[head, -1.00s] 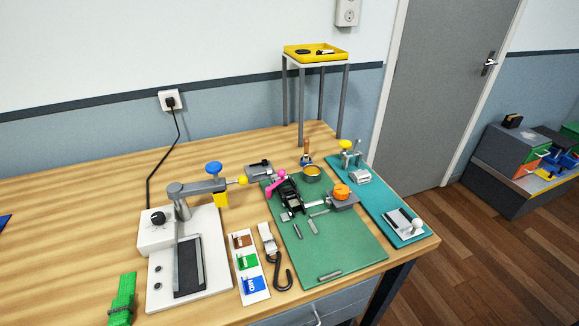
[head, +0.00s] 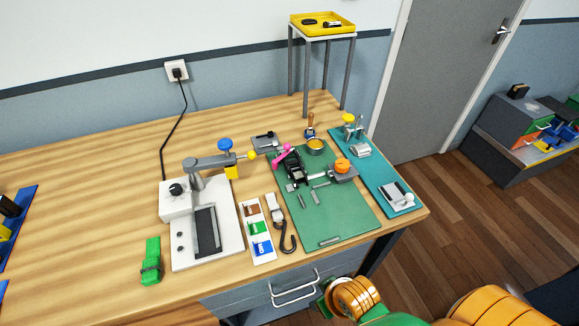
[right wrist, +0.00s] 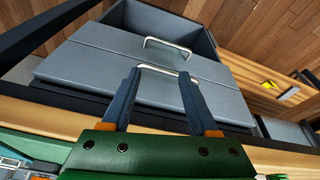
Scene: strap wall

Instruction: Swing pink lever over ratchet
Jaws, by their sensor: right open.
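The pink lever (head: 281,156) is on the black ratchet (head: 295,170) near the back of the green mat (head: 335,215) in the head view. Its pink end sticks up and to the left. My right gripper (right wrist: 165,75) shows in the right wrist view with its two dark blue fingers apart and nothing between them. It is in front of the grey drawer front and its metal handle (right wrist: 168,44), away from the lever. In the head view only part of my right arm shows at the bottom right. My left gripper is not in view.
A white press-like device (head: 195,235) with a blue knob stands left of the mat. A hook strap (head: 284,225) and a card with coloured squares (head: 257,228) lie between them. A teal board (head: 372,175) is at the right. A yellow tray (head: 322,23) stands on a tall stand behind.

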